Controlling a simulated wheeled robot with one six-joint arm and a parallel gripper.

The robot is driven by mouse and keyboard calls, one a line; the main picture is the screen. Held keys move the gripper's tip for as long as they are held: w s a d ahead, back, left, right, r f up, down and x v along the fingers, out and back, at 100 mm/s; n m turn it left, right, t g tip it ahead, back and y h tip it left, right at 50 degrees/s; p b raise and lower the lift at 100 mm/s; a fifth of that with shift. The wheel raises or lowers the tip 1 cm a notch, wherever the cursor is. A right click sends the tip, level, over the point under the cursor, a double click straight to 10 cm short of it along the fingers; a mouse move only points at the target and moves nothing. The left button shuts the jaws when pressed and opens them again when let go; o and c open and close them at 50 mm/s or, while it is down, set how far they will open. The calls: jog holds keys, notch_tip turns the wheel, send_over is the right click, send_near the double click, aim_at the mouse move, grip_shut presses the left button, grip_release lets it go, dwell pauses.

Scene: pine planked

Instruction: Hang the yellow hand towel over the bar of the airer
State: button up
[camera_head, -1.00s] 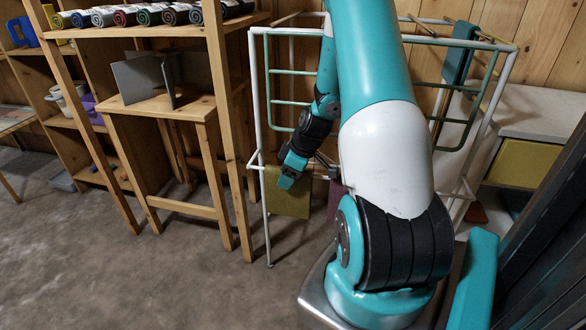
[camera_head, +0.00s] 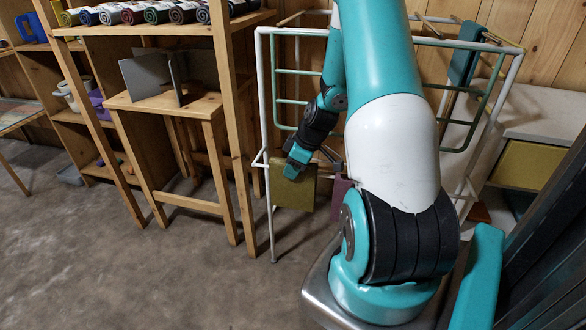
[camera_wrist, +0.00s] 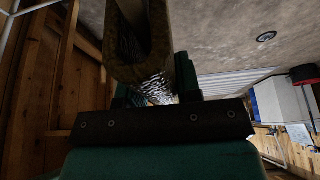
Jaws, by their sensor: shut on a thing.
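The yellow hand towel (camera_head: 296,195) looks olive in this light and hangs down below my gripper (camera_head: 302,168) in the head view. In the wrist view, the towel (camera_wrist: 140,68) makes a U-shaped fold, and my gripper (camera_wrist: 157,92) is shut on it. The airer (camera_head: 264,110) is a white metal frame with green rails, standing behind my arm. The towel is near its left front leg, low on the frame. I cannot tell whether the towel touches a bar. My arm hides the airer's middle.
A wooden shelf (camera_head: 160,30) with rolled cloths stands left of the airer, over a small wooden table (camera_head: 165,103). A teal cloth (camera_head: 465,58) hangs on the airer's right side; a purple cloth (camera_head: 341,190) hangs low beside my arm. The grey floor (camera_head: 150,270) at front left is clear.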

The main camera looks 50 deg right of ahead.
notch_tip(320, 180, up, 18)
jog(key=p, duration=1.3)
jog(key=shift+f, duration=0.25)
jog(key=shift+a, duration=0.1)
